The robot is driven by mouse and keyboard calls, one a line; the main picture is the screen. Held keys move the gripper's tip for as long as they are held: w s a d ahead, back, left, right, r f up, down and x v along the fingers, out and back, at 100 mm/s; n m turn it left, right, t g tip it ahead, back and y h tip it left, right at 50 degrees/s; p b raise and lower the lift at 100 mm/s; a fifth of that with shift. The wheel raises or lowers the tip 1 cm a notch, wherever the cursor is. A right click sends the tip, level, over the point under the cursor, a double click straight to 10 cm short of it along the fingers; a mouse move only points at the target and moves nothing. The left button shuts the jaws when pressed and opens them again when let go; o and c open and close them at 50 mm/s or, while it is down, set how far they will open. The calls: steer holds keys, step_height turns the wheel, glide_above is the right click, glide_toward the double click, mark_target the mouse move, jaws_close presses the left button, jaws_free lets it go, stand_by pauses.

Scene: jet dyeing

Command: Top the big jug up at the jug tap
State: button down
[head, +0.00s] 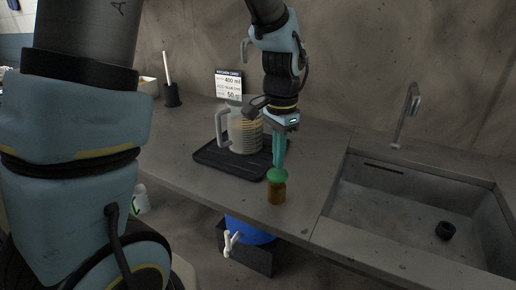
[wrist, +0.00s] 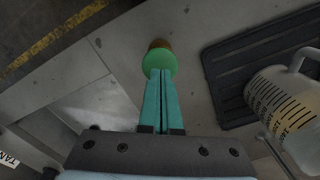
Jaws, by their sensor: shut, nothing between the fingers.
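The big jug (head: 246,138), clear with dark scale bands and a pale handle, stands upright on a black ribbed tray (head: 208,158). It also shows at the right of the wrist view (wrist: 285,105); I cannot tell its fill level. My gripper (head: 278,166) points down, with its teal fingers closed together and empty. Its fingertips are right at the green top of a small brown bottle (head: 277,195), in front of and right of the jug. I cannot tell whether they touch it. A grey hooked spout (head: 245,50) on the wall above the jug may be the jug tap.
A sink (head: 400,205) with a tall faucet (head: 407,115) lies to the right. A printed card (head: 228,85) reading 400 ml stands behind the jug. A black holder (head: 172,95) is at the back left. A blue bucket (head: 248,229) sits below the counter's front edge.

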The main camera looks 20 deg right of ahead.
steer(key=shift+f+b, duration=0.75)
steer(key=shift+f, duration=0.55)
steer(key=shift+r+p, duration=1.45)
steer(key=shift+r, duration=0.15)
step_height(320, 180, up, 4)
steer(key=p, duration=0.3)
steer(key=shift+f, duration=0.3)
steer(key=w+a+n+t, duration=0.1)
steer(key=a+n, duration=1.2)
steer(key=a, duration=1.2)
steer(key=shift+a+t, duration=0.2)
steer(key=shift+t, duration=0.1)
